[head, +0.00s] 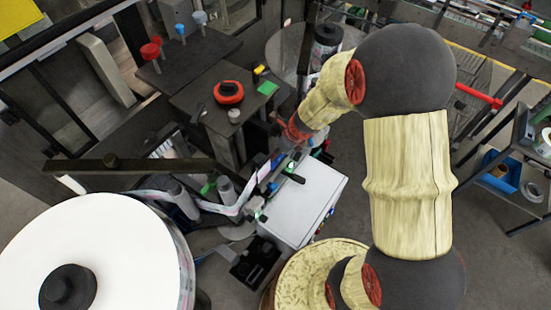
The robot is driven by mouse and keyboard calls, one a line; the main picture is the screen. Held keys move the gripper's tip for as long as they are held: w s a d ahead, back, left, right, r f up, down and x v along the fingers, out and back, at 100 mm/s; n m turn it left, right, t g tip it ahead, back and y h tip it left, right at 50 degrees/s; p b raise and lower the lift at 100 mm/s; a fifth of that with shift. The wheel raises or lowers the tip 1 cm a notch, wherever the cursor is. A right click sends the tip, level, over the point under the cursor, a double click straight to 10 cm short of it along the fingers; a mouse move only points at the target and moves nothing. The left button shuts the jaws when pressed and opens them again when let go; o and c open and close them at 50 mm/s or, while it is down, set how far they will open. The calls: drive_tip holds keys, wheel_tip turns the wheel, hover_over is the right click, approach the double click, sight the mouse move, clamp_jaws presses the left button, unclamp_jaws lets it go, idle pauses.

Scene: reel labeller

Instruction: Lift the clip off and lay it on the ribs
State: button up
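I cannot single out the clip for certain. Small black and green parts (292,172) sit along the edge of the white box-shaped machine (308,200), near the printed label web (235,208). My gripper (277,160) is at the end of my arm, pointing down and left, close above these parts. It is small and partly hidden by my wrist, so I cannot see whether its fingers are apart or whether they touch anything. I cannot make out the ribs.
A large white reel (105,250) fills the lower left. A dark bar (130,166) crosses above it. A dark table (195,90) at the back holds a red and black round tool (228,92) and a green block (267,88). A shelf cart (515,165) stands right.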

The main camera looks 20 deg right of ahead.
drive_tip(key=shift+w+a+f, duration=0.1)
drive_tip(key=shift+w+f, duration=0.2)
drive_tip(key=shift+f, duration=0.35)
drive_tip(key=shift+c, duration=0.2)
clamp_jaws()
